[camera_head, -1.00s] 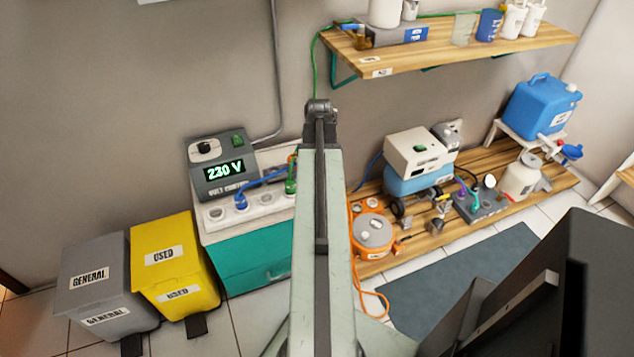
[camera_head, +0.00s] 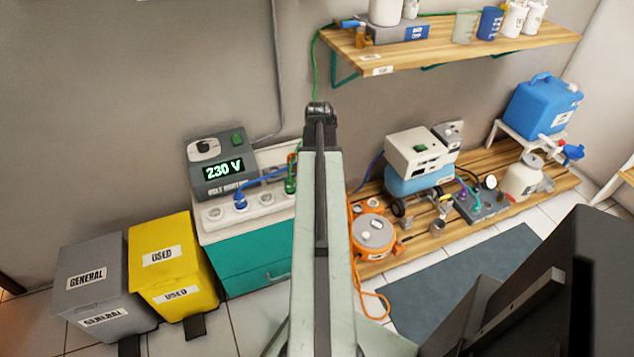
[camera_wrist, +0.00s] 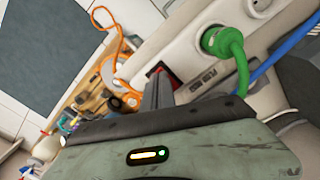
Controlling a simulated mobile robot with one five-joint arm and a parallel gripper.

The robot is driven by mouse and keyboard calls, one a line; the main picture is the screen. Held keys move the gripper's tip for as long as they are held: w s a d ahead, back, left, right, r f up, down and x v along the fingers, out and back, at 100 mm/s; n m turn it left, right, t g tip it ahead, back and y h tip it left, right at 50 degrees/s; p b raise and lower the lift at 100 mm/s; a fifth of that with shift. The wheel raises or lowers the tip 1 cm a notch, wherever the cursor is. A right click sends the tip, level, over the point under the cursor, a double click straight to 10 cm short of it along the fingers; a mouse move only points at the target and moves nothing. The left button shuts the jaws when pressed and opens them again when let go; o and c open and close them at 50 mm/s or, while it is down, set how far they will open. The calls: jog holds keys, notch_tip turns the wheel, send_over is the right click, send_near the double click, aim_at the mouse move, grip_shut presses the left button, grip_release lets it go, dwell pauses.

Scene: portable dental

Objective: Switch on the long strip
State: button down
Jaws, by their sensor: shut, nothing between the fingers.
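The long strip is a white socket bar (camera_head: 215,223) on top of the teal-fronted cabinet in the head view. A blue plug (camera_head: 240,201) and a green plug (camera_head: 290,186) stand in it, and my arm hides its right end. In the wrist view the strip (camera_wrist: 186,52) runs diagonally, with the green plug (camera_wrist: 224,42) and a dark switch with red (camera_wrist: 158,72) near its end. My gripper (camera_wrist: 158,82) is shut and empty, its tips close to that switch. I cannot tell whether they touch it. The head view does not show the fingers.
A grey box reading 230 V (camera_head: 221,165) stands behind the strip. A blue cord (camera_wrist: 285,52) passes beside the green plug. An orange cable reel (camera_head: 371,235) and a low wooden shelf (camera_head: 400,252) lie right of my arm. Yellow (camera_head: 170,257) and grey bins (camera_head: 88,277) stand left.

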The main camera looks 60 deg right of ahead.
notch_tip(320, 180, up, 7)
jog(key=p, duration=0.7)
jog(key=shift+f, duration=0.1)
dwell(0.4)
